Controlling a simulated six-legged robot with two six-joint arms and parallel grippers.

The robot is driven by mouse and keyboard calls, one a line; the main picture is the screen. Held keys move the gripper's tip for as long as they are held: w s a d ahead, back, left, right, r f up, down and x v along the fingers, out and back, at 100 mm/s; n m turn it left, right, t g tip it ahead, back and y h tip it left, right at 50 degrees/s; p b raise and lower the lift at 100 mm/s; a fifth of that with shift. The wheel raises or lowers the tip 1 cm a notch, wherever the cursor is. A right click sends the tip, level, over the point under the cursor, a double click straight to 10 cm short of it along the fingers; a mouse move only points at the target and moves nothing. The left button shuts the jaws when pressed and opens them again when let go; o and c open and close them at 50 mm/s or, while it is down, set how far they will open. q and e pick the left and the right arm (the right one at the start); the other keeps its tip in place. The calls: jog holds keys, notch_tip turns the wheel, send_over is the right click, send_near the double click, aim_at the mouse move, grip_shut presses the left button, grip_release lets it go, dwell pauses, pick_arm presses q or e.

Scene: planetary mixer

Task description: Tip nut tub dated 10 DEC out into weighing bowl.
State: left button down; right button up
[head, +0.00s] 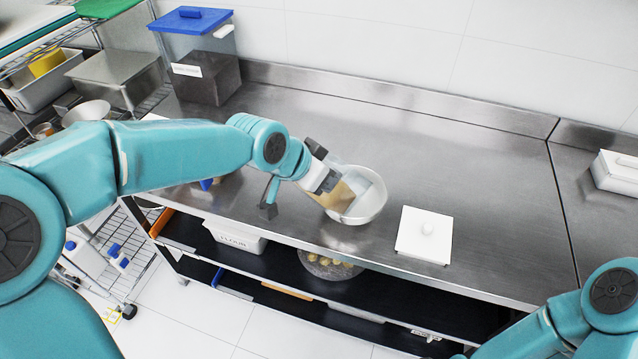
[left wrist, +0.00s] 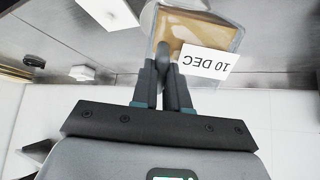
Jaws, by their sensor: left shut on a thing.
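The nut tub (head: 338,196) is a clear tub with tan contents. Its white label reading 10 DEC (left wrist: 207,62) shows upside down in the left wrist view. My left gripper (head: 322,180) is shut on the tub's near wall, and its fingers also show in the left wrist view (left wrist: 168,75). The tub is tilted at the weighing bowl (head: 374,208), a pale round bowl on the steel counter, and overlaps its left side in the head view. Whether any nuts lie in the bowl is unclear. My right gripper is outside both views.
A dark bin with a blue lid (head: 206,80) stands at the back left. A white container (head: 616,172) is at the far right. The counter behind the bowl is clear.

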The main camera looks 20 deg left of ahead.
pick_arm(q)
jog(key=shift+w+d+r+g, duration=0.5)
jog(key=shift+w+r, duration=0.35)
jog(key=shift+r+y, duration=0.1)
jog(key=shift+y, duration=0.2)
jog(key=shift+a, duration=0.1)
jog(key=shift+s, duration=0.1)
